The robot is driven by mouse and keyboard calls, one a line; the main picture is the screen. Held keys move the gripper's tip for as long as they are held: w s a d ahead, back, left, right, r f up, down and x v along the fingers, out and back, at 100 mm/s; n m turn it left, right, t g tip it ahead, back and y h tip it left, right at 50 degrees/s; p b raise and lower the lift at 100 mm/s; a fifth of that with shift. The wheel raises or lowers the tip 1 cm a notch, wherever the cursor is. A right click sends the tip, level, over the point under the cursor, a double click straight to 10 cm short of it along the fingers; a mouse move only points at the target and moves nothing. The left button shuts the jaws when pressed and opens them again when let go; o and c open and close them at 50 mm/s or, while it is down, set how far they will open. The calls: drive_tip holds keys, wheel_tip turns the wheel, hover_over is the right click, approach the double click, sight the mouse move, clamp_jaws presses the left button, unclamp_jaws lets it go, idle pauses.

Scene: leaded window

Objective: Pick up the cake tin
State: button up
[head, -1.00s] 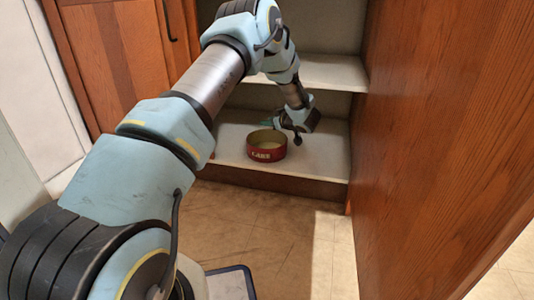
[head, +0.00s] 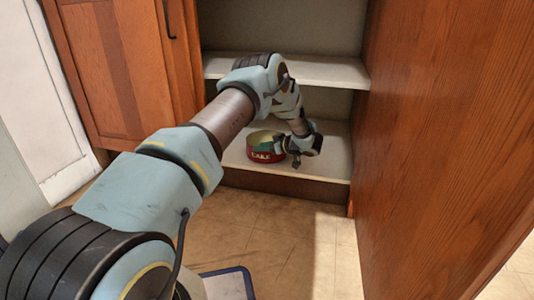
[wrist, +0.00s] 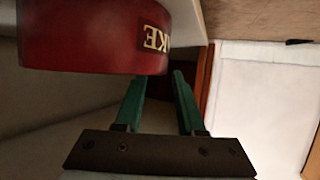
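The cake tin (head: 262,154) is round, red and open-topped, with pale "CAKE" lettering, and stands on the cupboard's lower shelf (head: 325,160). My gripper (head: 279,149) is at the tin's right side in the head view, with green at the tin's rim. In the wrist view the tin (wrist: 90,40) fills the upper left, its lettering upside down. The two green fingers of my gripper (wrist: 158,77) are apart. The left fingertip is hidden behind the tin's edge; the right fingertip shows just right of the tin. I cannot tell whether either finger touches it.
A large wooden panel (head: 440,150) stands close on the right, and a wooden door (head: 115,65) on the left.

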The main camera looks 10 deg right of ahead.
drive_tip(key=b+x, duration=0.1)
drive_tip(key=x, duration=0.1)
drive_tip(key=b+x, duration=0.1)
drive_tip(key=shift+w+a+f+b, duration=0.1)
drive_tip(key=shift+a+f+b, duration=0.15)
drive_tip(key=shift+f+b, duration=0.2)
drive_tip(key=shift+w+a, duration=0.25)
drive_tip(key=shift+w, duration=0.15)
clamp_jaws()
drive_tip(key=shift+d, duration=0.1)
idle(0.6)
